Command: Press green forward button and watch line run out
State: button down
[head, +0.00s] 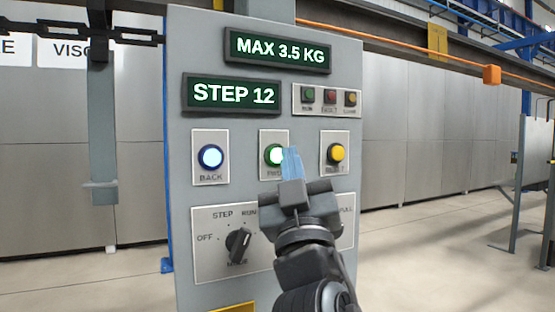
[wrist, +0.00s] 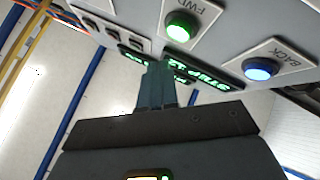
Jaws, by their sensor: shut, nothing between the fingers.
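The green FWD button (head: 275,155) is lit on the grey control panel (head: 355,90), between the blue BACK button (head: 210,157) and a yellow button (head: 337,153). My gripper (head: 291,155) is shut and empty, its blue fingertips in front of the right part of the FWD plate. In the wrist view the green button (wrist: 182,27) is lit above the fingertips (wrist: 157,68), with a visible gap in the picture. Whether the tips touch the panel cannot be told. The blue button (wrist: 260,70) shows at right there.
Displays read "MAX 3.5 KG" (head: 280,50) and "STEP 12" (head: 233,94). A mode knob (head: 238,243) sits below the buttons, with small indicator lamps (head: 329,98) above. A dark chain (head: 135,35) hangs at upper left. An orange cable (head: 430,57) runs behind at right.

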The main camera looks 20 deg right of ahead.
aim_at(277, 155)
jog(key=shift+w, duration=1)
jog(key=shift+w+b, duration=0.1)
jog(key=shift+b, duration=0.35)
dwell(1.0)
jog(key=shift+w, duration=0.3)
